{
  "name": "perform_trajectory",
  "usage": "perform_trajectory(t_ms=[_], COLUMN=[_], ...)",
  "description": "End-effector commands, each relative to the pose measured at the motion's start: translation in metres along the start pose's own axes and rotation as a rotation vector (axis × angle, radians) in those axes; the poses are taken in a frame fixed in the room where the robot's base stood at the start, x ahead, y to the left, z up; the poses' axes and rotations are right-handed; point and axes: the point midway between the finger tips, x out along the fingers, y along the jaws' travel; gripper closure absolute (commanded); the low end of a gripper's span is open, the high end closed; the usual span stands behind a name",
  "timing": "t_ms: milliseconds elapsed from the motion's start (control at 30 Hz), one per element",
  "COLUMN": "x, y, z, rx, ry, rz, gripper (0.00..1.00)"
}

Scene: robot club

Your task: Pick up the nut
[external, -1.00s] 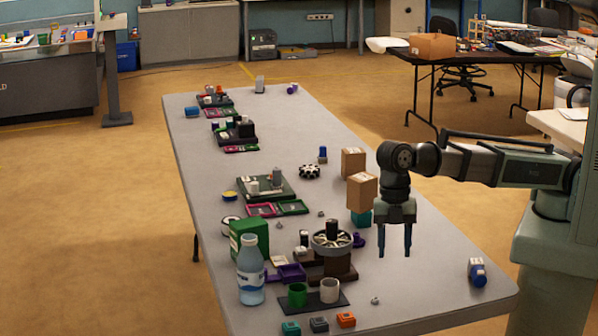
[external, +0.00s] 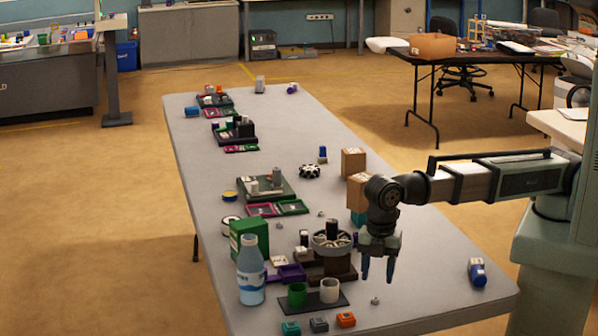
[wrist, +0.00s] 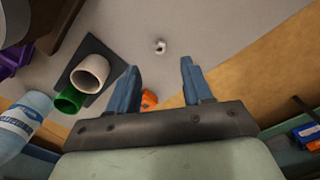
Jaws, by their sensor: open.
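A small grey metal nut (external: 375,301) lies on the table near its front edge, right of the dark mat with the cups. In the wrist view the nut (wrist: 160,46) shows past my fingertips, roughly centred between them, on bare tabletop. My gripper (external: 377,276) is above the table, just over and behind the nut in the external view. It also shows in the wrist view (wrist: 160,68) with its two blue-grey fingers apart and nothing between them. Other small metal pieces, such as one farther back (external: 321,213), are too small to identify.
A white cup (external: 330,290) and a green cup (external: 297,294) stand left of the nut. An orange block (external: 346,320) lies at the front edge. A dark stand with a wheel (external: 333,262) is close to my gripper's left. The tabletop to the right is mostly clear.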

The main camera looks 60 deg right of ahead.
Motion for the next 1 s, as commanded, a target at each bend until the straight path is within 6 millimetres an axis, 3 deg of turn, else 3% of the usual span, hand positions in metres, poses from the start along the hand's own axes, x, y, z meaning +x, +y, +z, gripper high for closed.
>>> perform_trajectory(t_ms=[367,800,1000], x=[0.016,0.061,0.063], y=[0.000,0.001,0.001], z=[0.000,0.001,0.001], rx=[0.000,0.000,0.000], ry=[0.000,0.000,0.001], rz=[0.000,-0.001,0.000], gripper=[0.50,0.50,0.50])
